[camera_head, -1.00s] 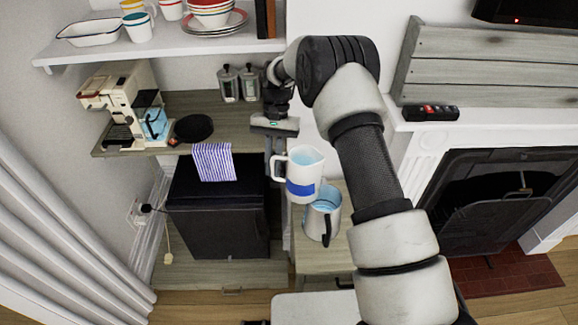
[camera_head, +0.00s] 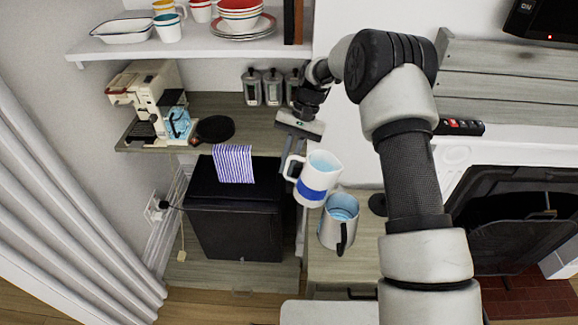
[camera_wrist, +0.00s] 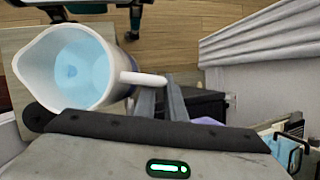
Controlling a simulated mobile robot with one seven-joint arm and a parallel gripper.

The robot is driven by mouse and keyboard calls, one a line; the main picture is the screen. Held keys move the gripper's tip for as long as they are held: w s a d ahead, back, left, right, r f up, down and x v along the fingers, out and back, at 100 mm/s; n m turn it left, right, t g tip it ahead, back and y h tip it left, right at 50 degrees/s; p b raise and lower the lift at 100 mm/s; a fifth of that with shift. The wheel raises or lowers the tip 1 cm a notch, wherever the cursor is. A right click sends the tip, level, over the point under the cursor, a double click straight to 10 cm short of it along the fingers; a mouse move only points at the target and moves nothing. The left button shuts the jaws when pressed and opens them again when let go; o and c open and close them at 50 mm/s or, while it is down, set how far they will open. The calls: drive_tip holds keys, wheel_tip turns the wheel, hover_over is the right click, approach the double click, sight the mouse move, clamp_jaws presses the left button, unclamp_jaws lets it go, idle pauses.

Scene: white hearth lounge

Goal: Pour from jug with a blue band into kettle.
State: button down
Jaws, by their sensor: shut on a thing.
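The jug with a blue band (camera_head: 313,183) is white and hangs by its handle from my gripper (camera_head: 289,165). The gripper is shut on the handle. The jug leans slightly to the right in the head view. Light blue liquid shows inside the jug in the wrist view (camera_wrist: 80,65); none is seen leaving its lip. The silver kettle (camera_head: 332,230) stands upright on the low wooden cabinet, just below and right of the jug in the head view. It is open on top, with a black handle facing forward and light blue inside. The kettle cannot be made out in the wrist view.
A coffee machine (camera_head: 145,95), a dark round pan (camera_head: 214,129) and several canisters (camera_head: 272,88) stand on the counter behind. A black fridge (camera_head: 235,220) with a striped towel (camera_head: 234,163) is left of the kettle. Crockery sits on the shelf (camera_head: 185,47) above.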

drive_tip(key=f+y+b, duration=0.1)
drive_tip(key=y+b, duration=0.1)
drive_tip(key=b, duration=0.1)
drive_tip(key=f+n+t+y+b, duration=0.1)
drive_tip(key=y+b, duration=0.1)
drive_tip(key=b, duration=0.1)
drive_tip(key=shift+y+b, duration=0.4)
idle(1.8)
drive_tip(key=shift+f, duration=0.1)
idle(0.8)
drive_tip(key=shift+d+r+y+b, duration=0.15)
drive_tip(key=shift+r+y+b, duration=0.15)
drive_tip(key=shift+r+y, duration=0.1)
